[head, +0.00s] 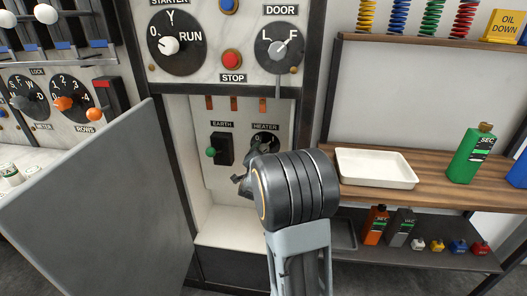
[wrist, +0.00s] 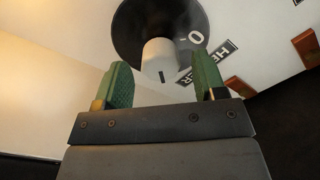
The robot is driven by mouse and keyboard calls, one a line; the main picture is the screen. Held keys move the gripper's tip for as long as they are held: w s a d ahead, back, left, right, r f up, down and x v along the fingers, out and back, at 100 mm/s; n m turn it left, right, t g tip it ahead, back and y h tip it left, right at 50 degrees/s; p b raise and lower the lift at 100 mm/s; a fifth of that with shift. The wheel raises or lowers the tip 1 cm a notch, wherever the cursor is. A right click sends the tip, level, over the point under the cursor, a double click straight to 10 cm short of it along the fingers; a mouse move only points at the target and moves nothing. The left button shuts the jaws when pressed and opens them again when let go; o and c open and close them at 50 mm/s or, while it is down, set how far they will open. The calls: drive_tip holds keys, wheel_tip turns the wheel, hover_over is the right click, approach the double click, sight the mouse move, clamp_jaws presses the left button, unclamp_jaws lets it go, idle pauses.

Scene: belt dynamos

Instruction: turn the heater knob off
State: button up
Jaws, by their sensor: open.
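The heater knob (wrist: 160,58) is a pale, blunt cylinder on a round black dial (wrist: 126,22) in the wrist view. A "0" is printed on the dial to the right of the knob. A short dark mark shows at the knob's lower end; I cannot tell whether it is a pointer line. My gripper (wrist: 162,82) is open, with one green pad on each side of the knob's near end. Contact is not clear. In the head view the heater dial (head: 265,139) is partly hidden behind my wrist, and the knob is mostly hidden.
The dial sits inside a recessed bay, beside the earth switch (head: 222,149) with its green tip. The bay's grey door (head: 105,205) stands open at left. A wooden shelf with a white tray (head: 375,168) lies at right. The red stop button (head: 232,60) is above.

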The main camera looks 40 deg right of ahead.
sight(264, 150)
drive_tip(key=shift+x, duration=1.5)
drive_tip(key=c, duration=0.9)
